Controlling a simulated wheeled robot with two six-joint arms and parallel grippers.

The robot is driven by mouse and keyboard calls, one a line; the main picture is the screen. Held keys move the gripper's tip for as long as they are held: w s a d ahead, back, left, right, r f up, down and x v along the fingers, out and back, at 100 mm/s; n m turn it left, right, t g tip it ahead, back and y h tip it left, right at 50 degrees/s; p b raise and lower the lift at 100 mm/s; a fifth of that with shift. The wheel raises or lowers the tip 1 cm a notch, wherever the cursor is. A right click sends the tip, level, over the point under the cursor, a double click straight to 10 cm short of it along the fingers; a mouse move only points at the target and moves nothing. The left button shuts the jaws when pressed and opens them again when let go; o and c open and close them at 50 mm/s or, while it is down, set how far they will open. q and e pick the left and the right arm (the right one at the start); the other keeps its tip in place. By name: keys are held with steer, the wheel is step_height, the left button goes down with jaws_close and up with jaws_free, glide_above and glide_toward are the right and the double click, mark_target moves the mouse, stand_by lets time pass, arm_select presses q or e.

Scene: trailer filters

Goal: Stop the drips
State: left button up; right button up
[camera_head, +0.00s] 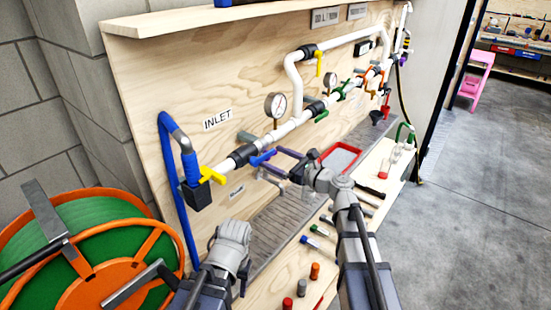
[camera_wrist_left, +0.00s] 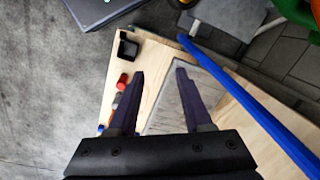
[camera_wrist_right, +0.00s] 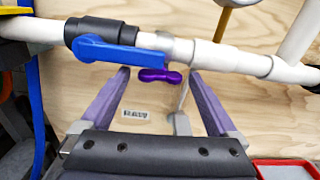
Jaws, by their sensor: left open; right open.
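A white pipe (camera_head: 285,130) with valves runs along a plywood board. A blue lever (camera_wrist_right: 115,52) sits on the pipe in the right wrist view; this blue lever also shows in the head view (camera_head: 262,158). A small purple handle (camera_wrist_right: 160,76) is just below the pipe. My right gripper (camera_head: 270,163) is open below the pipe; its fingers stand either side of the purple handle, with no clear contact. My left gripper (camera_wrist_left: 160,73) is open and empty above the bench; its fingers are largely hidden in the head view. I cannot make out any drips.
A grey ribbed tray (camera_head: 272,228) lies below the pipe. A red-rimmed bin (camera_head: 340,157) stands right of my right gripper. Several screwdrivers and coloured caps (camera_head: 314,271) are on the bench front. A green hose reel (camera_head: 95,245) stands left; a blue hose (camera_head: 168,170) rises to the inlet.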

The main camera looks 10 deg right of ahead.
steer(key=v, duration=0.7)
steer(key=shift+s+d, duration=0.3)
